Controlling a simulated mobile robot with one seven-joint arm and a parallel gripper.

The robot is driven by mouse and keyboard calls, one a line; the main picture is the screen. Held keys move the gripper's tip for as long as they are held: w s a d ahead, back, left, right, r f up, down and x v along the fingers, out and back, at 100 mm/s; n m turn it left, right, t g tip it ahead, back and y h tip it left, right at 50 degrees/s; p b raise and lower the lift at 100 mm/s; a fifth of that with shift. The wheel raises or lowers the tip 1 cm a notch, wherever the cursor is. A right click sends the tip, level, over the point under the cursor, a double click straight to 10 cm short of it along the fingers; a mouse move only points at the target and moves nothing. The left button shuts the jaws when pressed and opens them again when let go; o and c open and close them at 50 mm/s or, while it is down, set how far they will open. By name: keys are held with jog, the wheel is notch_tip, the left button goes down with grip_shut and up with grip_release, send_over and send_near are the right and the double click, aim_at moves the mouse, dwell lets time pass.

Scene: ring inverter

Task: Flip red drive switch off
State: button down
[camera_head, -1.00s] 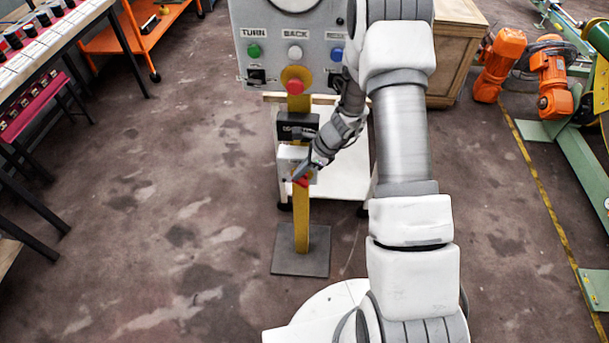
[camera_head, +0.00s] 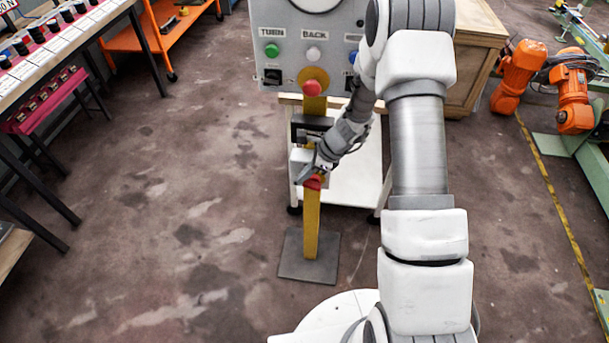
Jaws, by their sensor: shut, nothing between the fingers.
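A red switch (camera_head: 313,182) sits on the front of a small grey box (camera_head: 299,161) fixed to a yellow post (camera_head: 311,232). My gripper (camera_head: 303,178) is shut and empty, with its tips at the red switch's upper left side. It partly covers the switch and the box. I cannot tell whether the tips touch the switch, nor which position the switch is in.
A dark box (camera_head: 310,124) is on the post. The post's base plate (camera_head: 308,257) lies on open floor. A wooden crate (camera_head: 478,60) stands at the right.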

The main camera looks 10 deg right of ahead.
dwell(0.4)
jog(key=shift+r+p, duration=0.6)
jog(key=shift+r, duration=0.2)
jog(key=shift+d+r, duration=0.1)
jog(key=s+d, duration=0.4)
jog(key=d, duration=0.8)
jog(key=shift+r, duration=0.4)
jog(key=shift+a, duration=0.1)
